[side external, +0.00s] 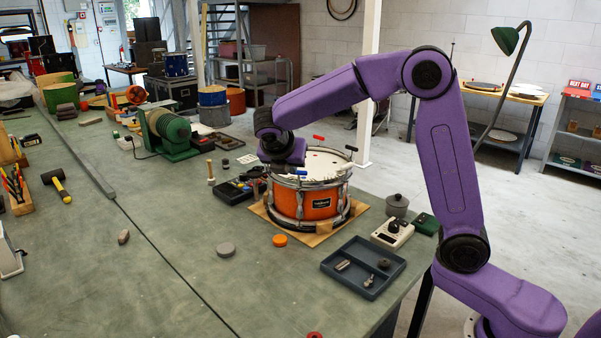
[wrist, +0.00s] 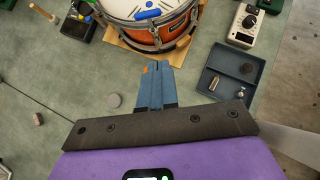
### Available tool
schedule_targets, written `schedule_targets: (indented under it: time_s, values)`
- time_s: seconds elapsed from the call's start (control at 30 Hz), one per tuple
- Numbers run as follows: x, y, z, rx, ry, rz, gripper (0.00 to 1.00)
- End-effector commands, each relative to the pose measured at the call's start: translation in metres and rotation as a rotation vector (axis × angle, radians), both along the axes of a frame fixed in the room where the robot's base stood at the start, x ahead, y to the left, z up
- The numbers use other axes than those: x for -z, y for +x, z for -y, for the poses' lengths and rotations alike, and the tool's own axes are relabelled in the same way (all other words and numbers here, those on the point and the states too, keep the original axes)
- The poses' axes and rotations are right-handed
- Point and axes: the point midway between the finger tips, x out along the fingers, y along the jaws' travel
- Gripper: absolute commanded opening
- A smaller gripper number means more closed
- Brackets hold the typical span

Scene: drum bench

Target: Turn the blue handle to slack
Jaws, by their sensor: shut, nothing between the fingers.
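An orange drum (side external: 300,203) with a white head and metal rim stands on a wooden board; it also shows at the top of the wrist view (wrist: 177,32). The blue handle (side external: 299,173) is at the drum's near rim in the side view. In the wrist view a blue piece (wrist: 147,14) lies over the white head, apart from my fingers. My gripper (wrist: 151,68) is shut and empty, its blue-grey fingers pointing towards the drum's rim. In the side view my purple hand is above the drum's left side; its fingertips cannot be made out.
A red handle (side external: 318,138) and a black handle (side external: 350,148) stand at the drum's rim. A grey tray (side external: 341,275) with small parts and a cream dial box (side external: 392,233) are to the right. A grey puck (side external: 226,249) and orange puck (side external: 280,240) lie in front.

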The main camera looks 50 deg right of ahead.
Motion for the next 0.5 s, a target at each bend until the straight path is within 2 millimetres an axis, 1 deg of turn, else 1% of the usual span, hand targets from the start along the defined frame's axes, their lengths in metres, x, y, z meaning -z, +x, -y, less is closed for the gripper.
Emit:
schedule_targets:
  time_s: [0.1,0.23,0.5]
  values:
    - [0.001,-0.001,-0.001,-0.014,-0.011,0.01,0.0]
    - [0.011,0.004,0.007,-0.011,-0.01,0.008,0.0]
    - [0.046,0.021,0.037,-0.01,-0.01,0.004,0.0]
